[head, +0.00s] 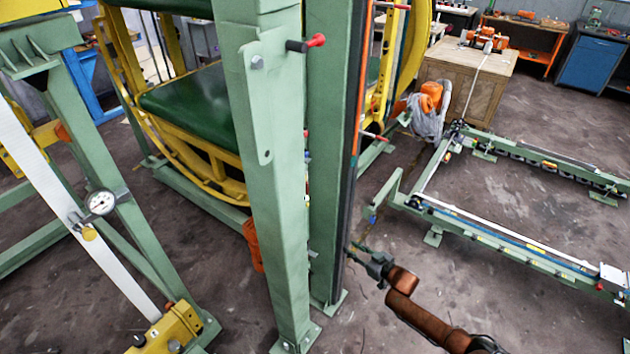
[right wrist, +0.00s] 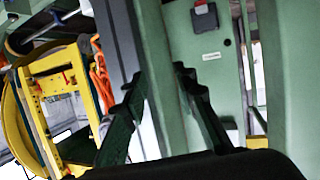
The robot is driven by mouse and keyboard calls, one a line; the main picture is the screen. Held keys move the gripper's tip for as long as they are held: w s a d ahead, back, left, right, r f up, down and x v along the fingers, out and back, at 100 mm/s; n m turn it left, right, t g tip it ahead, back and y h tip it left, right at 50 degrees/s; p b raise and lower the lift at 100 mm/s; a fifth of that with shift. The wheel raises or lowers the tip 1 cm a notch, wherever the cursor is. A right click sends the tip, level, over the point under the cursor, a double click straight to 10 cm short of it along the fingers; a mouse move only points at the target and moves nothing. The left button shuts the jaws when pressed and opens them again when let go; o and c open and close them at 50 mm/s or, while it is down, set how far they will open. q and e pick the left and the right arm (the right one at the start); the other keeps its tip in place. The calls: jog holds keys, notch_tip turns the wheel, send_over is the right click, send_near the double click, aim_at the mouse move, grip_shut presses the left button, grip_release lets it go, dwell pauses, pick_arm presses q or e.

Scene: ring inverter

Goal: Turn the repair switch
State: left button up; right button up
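A small dark switch box (right wrist: 205,16) with a red part sits high on a green panel (right wrist: 212,60) in the right wrist view. A white label is below it. I cannot tell for sure that it is the repair switch, and I cannot make it out in the head view. My right gripper (head: 356,250) is low beside the green post (head: 328,150) in the head view. My left gripper is not in view.
A wide green column (head: 272,170) stands in front, and a red-tipped lever (head: 306,43) sticks out of it. A yellow ring frame (head: 205,155) is behind. Green floor rails (head: 500,235) lie at right. A wooden cabinet (head: 470,85) stands behind them. The floor at lower right has some free room.

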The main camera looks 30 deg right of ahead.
jog(key=w+a+r+n+t+y+p, duration=0.1)
jog(key=w+a+r, duration=0.1)
jog(key=r, duration=0.7)
jog(key=w+a+r+n+t+y+p, duration=0.1)
jog(key=w+a+r+y, duration=0.15)
jog(key=r, duration=0.65)
jog(key=y+p, duration=0.2)
send_near(308, 187)
jog(key=shift+n, duration=0.4)
jog(key=x, duration=0.7)
jog(key=shift+w+r, duration=0.1)
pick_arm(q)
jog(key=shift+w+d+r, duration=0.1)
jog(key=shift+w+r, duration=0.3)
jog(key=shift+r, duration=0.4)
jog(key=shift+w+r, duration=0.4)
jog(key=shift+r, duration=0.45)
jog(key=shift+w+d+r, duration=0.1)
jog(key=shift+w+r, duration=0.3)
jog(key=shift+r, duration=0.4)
pick_arm(e)
jog(key=shift+w+a, duration=0.25)
jog(key=shift+w, duration=0.4)
jog(key=shift+c, duration=0.4)
grip_shut()
